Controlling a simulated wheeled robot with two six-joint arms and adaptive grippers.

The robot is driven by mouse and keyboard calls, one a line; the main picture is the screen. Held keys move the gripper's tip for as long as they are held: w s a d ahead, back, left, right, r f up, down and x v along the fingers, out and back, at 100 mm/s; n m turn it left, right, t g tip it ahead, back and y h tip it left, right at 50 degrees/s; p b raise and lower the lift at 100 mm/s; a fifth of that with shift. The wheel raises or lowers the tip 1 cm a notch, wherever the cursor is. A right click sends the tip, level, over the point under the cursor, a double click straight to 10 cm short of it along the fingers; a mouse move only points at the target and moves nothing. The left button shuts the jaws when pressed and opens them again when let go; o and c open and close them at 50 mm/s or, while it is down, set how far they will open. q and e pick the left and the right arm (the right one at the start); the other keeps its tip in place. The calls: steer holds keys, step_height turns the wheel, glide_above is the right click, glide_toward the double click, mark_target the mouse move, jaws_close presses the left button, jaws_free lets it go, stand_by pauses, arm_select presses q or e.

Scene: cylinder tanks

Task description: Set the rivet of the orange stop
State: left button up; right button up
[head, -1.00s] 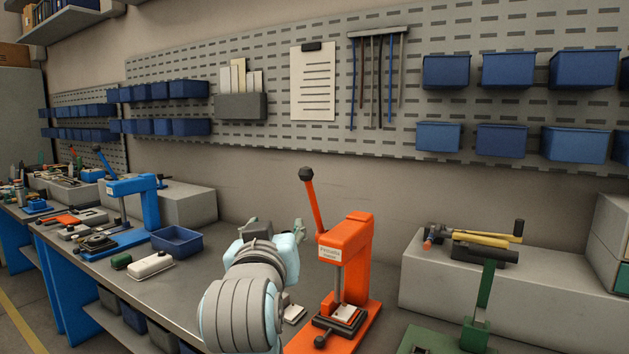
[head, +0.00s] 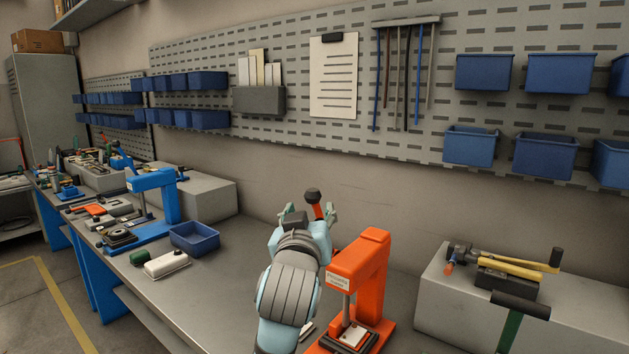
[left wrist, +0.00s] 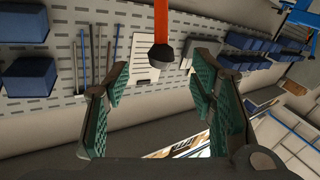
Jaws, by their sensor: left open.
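The orange press (head: 362,275) stands on the bench with a labelled column and a lever. Its lever (head: 317,210) ends in a dark knob (head: 313,195), partly behind my left gripper. A small pale workpiece (head: 352,337) sits on the press's base. My left gripper (head: 306,211) is at the lever's height, just left of the press head. In the left wrist view the orange lever (left wrist: 161,22) and its black knob (left wrist: 161,55) show beyond and between the open green-padded fingers (left wrist: 160,88). Whether the fingers touch the lever is unclear. My right gripper is out of view.
A blue press (head: 152,205), a blue bin (head: 194,238) and a white block (head: 166,264) stand at the left. A grey block (head: 450,310) with a yellow-handled tool (head: 510,266) stands at the right. Bare bench (head: 225,290) lies left of my arm.

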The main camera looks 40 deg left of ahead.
mark_target(314, 205)
arm_select(q)
steer(key=x, duration=0.5)
steer(key=f+x, duration=0.1)
steer(key=x, duration=0.2)
steer(key=shift+w, duration=0.2)
steer(key=shift+w+a+r, duration=0.1)
steer(key=shift+w+a, duration=0.1)
jaws_close()
